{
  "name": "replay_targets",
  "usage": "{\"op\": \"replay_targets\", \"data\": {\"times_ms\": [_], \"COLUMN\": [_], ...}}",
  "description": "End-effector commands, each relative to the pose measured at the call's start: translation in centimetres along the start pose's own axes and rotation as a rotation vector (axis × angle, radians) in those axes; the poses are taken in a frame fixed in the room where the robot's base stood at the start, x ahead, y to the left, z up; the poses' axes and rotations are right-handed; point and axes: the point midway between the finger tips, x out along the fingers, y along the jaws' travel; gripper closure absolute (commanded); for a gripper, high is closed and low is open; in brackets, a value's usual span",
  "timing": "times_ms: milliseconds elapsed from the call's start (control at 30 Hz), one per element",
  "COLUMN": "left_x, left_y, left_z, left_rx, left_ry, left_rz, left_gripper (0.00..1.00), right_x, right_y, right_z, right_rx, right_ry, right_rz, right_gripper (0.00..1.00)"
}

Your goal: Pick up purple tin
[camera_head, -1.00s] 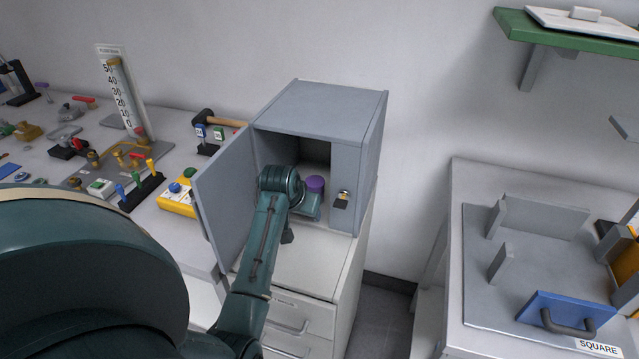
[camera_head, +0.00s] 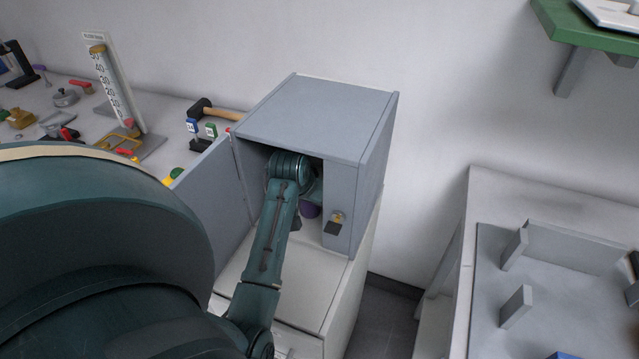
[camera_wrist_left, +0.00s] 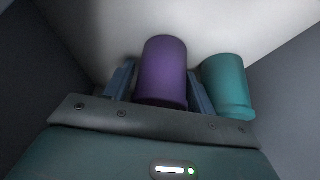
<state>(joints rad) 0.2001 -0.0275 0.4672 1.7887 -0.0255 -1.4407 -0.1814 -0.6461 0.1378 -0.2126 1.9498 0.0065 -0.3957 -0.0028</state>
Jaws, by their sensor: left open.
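The purple tin (camera_head: 311,210) is inside the open grey cabinet (camera_head: 312,122), mostly hidden by my left wrist in the head view. In the left wrist view the purple tin (camera_wrist_left: 163,70) sits between the two fingers of my left gripper (camera_wrist_left: 161,85). The gripper is open, with one finger on each side of the tin; I cannot tell whether either touches it. A teal tin (camera_wrist_left: 228,85) stands just right of the right finger. My right gripper is not in view.
The cabinet door (camera_head: 215,190) stands open at left, close to my arm. A front panel with a padlock (camera_head: 335,223) is right of the opening. A hammer (camera_head: 213,109) and small objects lie on the left bench. A grey-plated table (camera_head: 490,290) is at right.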

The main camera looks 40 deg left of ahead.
Motion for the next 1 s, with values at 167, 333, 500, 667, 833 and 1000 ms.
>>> {"op": "replay_targets", "data": {"times_ms": [167, 333, 500, 667, 833, 1000], "left_x": [0.21, 0.2, 0.2, 0.21, 0.18, 0.18], "left_y": [-0.15, -0.14, -0.13, -0.13, -0.14, -0.12], "left_z": [0.74, 0.7, 0.67, 0.68, 0.64, 0.57], "left_rx": [0.0, 0.0, 0.0, 0.0, 0.0, 0.0], "left_ry": [-0.001, -0.001, 0.0, -0.001, 0.0, 0.0], "left_rz": [0.0, 0.0, 0.0, 0.0, -0.001, -0.001], "left_gripper": [0.44, 0.48, 0.62, 0.75, 0.81, 0.81], "right_x": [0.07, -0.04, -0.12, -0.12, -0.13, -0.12], "right_y": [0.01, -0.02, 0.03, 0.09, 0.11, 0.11], "right_z": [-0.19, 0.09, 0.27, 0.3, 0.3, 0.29], "right_rx": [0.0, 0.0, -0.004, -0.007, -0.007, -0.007], "right_ry": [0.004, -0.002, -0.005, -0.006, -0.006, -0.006], "right_rz": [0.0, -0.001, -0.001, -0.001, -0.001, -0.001], "right_gripper": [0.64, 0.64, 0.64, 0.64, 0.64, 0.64]}}
